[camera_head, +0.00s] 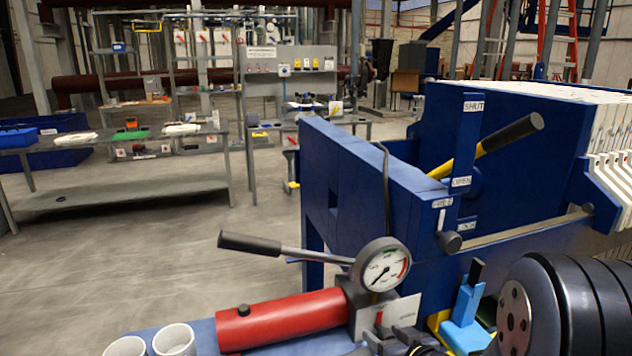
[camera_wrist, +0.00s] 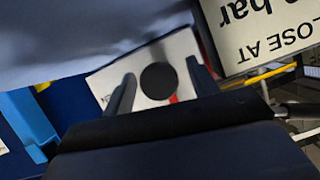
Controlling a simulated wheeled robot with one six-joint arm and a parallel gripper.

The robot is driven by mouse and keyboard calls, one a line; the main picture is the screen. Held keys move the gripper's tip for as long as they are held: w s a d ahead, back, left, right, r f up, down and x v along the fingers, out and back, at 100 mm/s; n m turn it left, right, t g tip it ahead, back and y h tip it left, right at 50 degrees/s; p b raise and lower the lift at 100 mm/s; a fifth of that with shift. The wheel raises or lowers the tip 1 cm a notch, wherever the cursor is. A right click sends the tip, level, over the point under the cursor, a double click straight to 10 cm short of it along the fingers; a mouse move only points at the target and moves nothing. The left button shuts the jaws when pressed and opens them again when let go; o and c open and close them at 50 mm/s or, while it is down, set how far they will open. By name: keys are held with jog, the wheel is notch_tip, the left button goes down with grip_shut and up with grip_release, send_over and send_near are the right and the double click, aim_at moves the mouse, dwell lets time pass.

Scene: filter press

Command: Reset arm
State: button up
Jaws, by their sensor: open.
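My gripper (camera_head: 393,340) shows at the bottom of the head view, in front of the hydraulic pump, partly cut off by the frame edge. In the wrist view its two dark fingers (camera_wrist: 163,75) are apart. A round black knob (camera_wrist: 158,81) shows between them, in front of a white plate (camera_wrist: 108,82) with a red mark. I cannot tell whether the fingers touch the knob. Nothing is visibly held. My arm (camera_head: 565,310) fills the lower right of the head view.
The red pump cylinder (camera_head: 283,319), its lever (camera_head: 285,249) and a pressure gauge (camera_head: 383,271) stand close by. The blue press frame (camera_head: 350,180) rises behind. Two white cups (camera_head: 175,340) stand at lower left. A light-blue part (camera_head: 466,325) is near my arm. Open floor lies left.

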jog(key=m+y+p, duration=0.2)
jog(key=m, duration=0.1)
jog(key=shift+d+m+y, duration=0.1)
jog(key=shift+m+y, duration=0.2)
jog(key=shift+s+d+r, duration=0.1)
jog(key=shift+s+d, duration=0.05)
jog(key=p+v, duration=0.1)
jog(key=v, duration=0.9)
jog(key=shift+s+d+r+p, duration=0.1)
jog(key=shift+d+p, duration=0.05)
jog(key=shift+p, duration=0.15)
jog(key=shift+d+f+b, duration=0.15)
jog(key=shift+f+b, duration=0.1)
jog(key=shift+b, duration=0.15)
jog(key=shift+r, duration=0.1)
jog(key=shift+a, duration=0.2)
